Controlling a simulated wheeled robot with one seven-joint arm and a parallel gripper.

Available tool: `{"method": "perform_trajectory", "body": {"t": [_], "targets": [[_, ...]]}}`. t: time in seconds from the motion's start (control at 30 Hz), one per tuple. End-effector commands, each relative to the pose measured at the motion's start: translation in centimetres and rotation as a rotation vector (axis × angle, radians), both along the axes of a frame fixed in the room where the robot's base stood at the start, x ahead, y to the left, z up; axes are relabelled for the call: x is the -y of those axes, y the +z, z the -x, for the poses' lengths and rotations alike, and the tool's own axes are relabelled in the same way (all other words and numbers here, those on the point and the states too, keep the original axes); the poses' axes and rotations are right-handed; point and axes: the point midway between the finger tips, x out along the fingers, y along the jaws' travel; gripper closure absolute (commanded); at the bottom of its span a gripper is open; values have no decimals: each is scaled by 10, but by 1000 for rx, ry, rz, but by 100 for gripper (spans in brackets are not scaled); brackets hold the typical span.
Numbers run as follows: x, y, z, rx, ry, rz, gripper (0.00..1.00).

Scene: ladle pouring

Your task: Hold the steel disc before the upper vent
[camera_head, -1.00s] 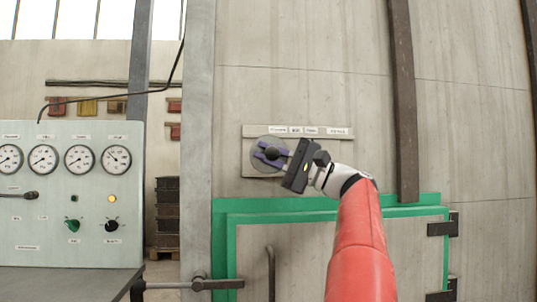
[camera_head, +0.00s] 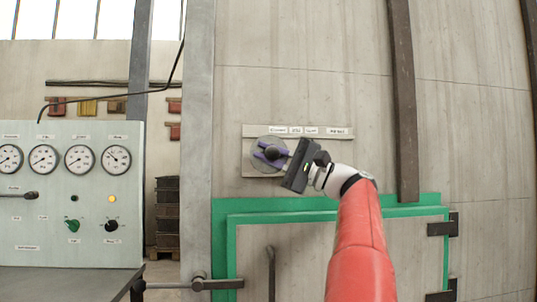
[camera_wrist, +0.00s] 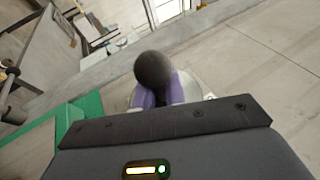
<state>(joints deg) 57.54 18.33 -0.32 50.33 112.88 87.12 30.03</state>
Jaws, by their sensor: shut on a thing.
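The steel disc (camera_head: 262,165) is a round grey plate with a dark round knob (camera_head: 271,153) facing me. It stands upright against or just in front of the labelled plate on the wall; I cannot tell whether it touches. My gripper (camera_head: 273,153) is shut on the knob with its purple fingers. In the wrist view the dark knob (camera_wrist: 153,68) sits between the purple fingers, with a pale edge of the disc (camera_wrist: 119,102) behind. The upper vent itself is not visible; the disc and gripper cover that part of the plate.
The labelled plate (camera_head: 335,146) is on the concrete wall. Below it is a green-framed door (camera_head: 222,240) with a handle (camera_head: 271,270) and dark hinges (camera_head: 441,229). A gauge panel (camera_head: 60,215) stands at the left. The wall right of the plate is bare up to a vertical beam (camera_head: 404,110).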

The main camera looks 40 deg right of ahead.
Motion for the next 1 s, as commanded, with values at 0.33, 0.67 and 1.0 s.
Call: {"method": "perform_trajectory", "body": {"t": [0.33, 0.67, 1.0], "targets": [[-9, -2, 14, 2, -1, 2, 100], [-26, -2, 42, 2, -1, 2, 100], [-43, -1, 70, 2, -2, 1, 100]]}}
